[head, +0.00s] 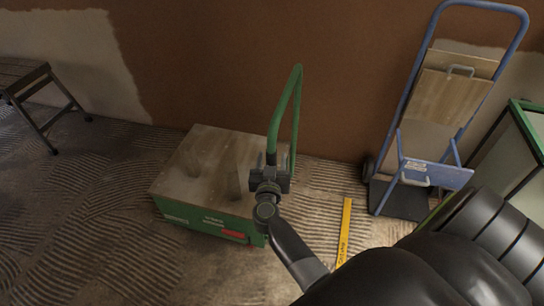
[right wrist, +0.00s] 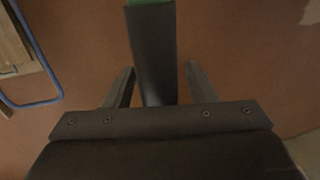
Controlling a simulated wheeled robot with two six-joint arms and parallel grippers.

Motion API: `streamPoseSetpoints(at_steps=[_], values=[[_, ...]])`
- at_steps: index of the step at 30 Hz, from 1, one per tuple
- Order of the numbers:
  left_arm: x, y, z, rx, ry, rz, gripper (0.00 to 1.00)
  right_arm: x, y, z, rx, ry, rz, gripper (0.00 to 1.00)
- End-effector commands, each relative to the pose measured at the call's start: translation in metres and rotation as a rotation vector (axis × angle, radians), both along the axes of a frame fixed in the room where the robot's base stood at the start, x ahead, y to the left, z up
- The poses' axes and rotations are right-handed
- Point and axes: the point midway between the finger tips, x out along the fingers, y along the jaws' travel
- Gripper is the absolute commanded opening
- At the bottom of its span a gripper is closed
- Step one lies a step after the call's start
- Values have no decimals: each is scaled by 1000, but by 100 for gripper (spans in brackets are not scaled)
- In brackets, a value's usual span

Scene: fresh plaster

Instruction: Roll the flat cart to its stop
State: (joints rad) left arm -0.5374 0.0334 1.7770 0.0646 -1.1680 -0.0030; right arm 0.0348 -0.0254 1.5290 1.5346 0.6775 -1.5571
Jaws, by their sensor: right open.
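The flat cart (head: 190,165) has a low green body with a wooden deck and stands on the ridged floor near the brown wall. Its green push handle (head: 283,110) rises at its right end. My right gripper (head: 270,180) is at the lower part of the handle's near upright. In the right wrist view its two fingers (right wrist: 160,80) are open, one on each side of a dark sleeve (right wrist: 155,55) on the handle, with gaps visible. A yellow strip (head: 345,230) with dark lettering lies on the floor right of the cart. My left gripper is not in view.
A blue hand truck (head: 412,165) with boards leans at the wall on the right, beside a green-framed panel (head: 525,130). A step stool (head: 35,95) stands at the far left. The floor between cart and yellow strip looks clear.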

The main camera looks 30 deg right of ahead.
Motion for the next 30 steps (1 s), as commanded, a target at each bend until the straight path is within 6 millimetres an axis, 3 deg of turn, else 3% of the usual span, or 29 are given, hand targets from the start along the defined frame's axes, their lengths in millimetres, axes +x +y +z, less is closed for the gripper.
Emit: streamPoseSetpoints(at_steps=[10, 21, 30], values=[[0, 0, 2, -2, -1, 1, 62, 0, 0, 0, 0, 0, 0, 50], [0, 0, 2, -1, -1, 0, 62, 0, 0, 0, 0, 0, 0, 2], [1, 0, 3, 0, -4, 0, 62, -1, -1, 0, 0, 1, 0, 0]])
